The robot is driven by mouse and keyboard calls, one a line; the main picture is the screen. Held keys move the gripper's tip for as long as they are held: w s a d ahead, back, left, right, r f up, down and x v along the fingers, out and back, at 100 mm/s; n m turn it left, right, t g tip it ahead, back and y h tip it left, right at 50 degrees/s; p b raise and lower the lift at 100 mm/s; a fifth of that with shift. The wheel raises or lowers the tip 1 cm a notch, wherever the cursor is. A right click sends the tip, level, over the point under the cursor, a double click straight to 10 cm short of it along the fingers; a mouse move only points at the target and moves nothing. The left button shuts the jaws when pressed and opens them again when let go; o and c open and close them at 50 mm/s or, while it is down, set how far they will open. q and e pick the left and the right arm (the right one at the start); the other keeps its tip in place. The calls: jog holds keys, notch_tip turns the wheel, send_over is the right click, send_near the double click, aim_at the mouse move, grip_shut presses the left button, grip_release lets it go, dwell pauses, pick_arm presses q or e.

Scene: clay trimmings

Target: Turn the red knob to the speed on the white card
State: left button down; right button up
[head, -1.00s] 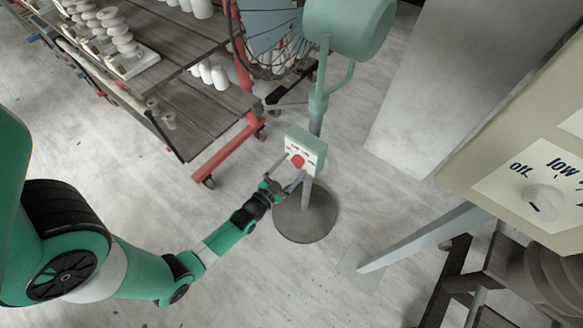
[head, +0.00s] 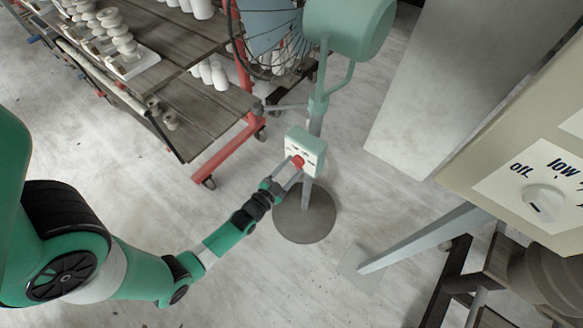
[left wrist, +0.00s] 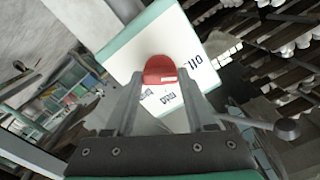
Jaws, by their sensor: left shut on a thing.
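The red knob (head: 298,162) sits on the white face of a small green control box (head: 312,143) on the fan stand. My left gripper (head: 292,169) is at the knob, its fingers shut on its sides. In the left wrist view the knob (left wrist: 160,70) shows a pale mark on its lower right side, between the two fingertips (left wrist: 161,80). The face around it carries "off" at the right and more words below, partly hidden by the fingers. A white plate (head: 573,123), cut off at the right edge, may be the card; no writing on it is readable. My right gripper is out of view.
A beige panel (head: 475,165) at the right has a white knob (head: 543,203) and the words "off" and "low". A red-framed cart (head: 225,150) with pale pottery stands at upper left. The round fan base (head: 304,225) rests on open floor.

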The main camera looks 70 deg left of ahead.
pick_arm(q)
jog(key=m, duration=0.7)
dwell(0.6)
jog(key=shift+c, duration=1.2)
grip_release()
jog(key=shift+s, duration=0.1)
jog(key=shift+s+d, duration=0.2)
jog(key=shift+s, duration=0.1)
jog(key=p+v, duration=0.2)
jog(key=v, duration=0.8)
jog(key=shift+s+d+p, duration=0.25)
jog(key=shift+s+p, duration=0.05)
jog(key=shift+p, duration=0.05)
